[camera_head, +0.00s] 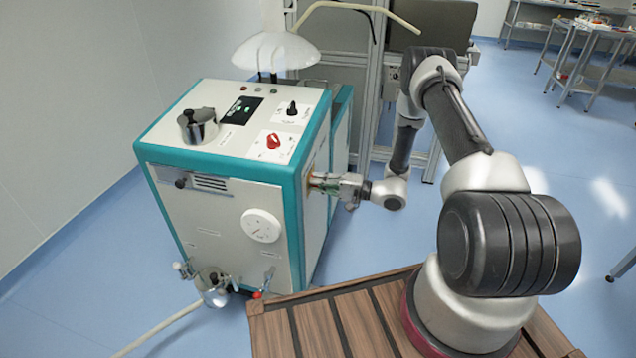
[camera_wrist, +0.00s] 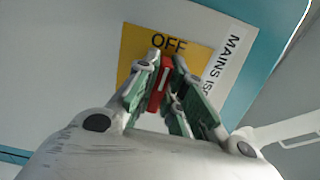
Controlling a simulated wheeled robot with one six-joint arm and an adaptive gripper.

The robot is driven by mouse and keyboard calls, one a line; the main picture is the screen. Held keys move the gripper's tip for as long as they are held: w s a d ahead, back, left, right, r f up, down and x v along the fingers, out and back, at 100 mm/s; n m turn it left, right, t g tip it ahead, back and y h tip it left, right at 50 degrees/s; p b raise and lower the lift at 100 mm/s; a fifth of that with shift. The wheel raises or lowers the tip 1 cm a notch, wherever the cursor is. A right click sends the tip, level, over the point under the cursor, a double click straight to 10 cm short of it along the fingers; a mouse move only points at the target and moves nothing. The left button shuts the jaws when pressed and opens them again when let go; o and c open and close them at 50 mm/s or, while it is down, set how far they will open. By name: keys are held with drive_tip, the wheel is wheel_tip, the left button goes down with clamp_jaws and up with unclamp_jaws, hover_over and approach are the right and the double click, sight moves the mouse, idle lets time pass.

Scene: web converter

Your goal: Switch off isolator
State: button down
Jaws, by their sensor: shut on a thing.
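The isolator has a red handle (camera_wrist: 159,86) on a yellow plate (camera_wrist: 129,52) marked "OFF" at its top edge in the wrist view. A white label beside the plate begins "MAINS IS"; the rest is cut off. My gripper (camera_wrist: 160,80) is shut on the red handle, with one green-lined finger on each side. The handle stands nearly upright in the picture, slightly tilted, its upper end just below the word "OFF". The lower part of the plate is hidden by my fingers and gripper body. In the head view my gripper (camera_head: 318,182) reaches the machine's right side, where the isolator itself is barely visible.
The white and teal machine (camera_head: 215,180) carries a red knob (camera_head: 273,141), a black knob (camera_head: 292,108) and a metal pot (camera_head: 197,126) on top. A round white dial (camera_head: 261,225) and taps are on its front. A metal frame stands behind.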

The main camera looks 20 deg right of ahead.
idle(0.5)
drive_tip(key=c, duration=1.5)
unclamp_jaws()
drive_tip(key=shift+d, duration=0.1)
drive_tip(key=v, duration=1.2)
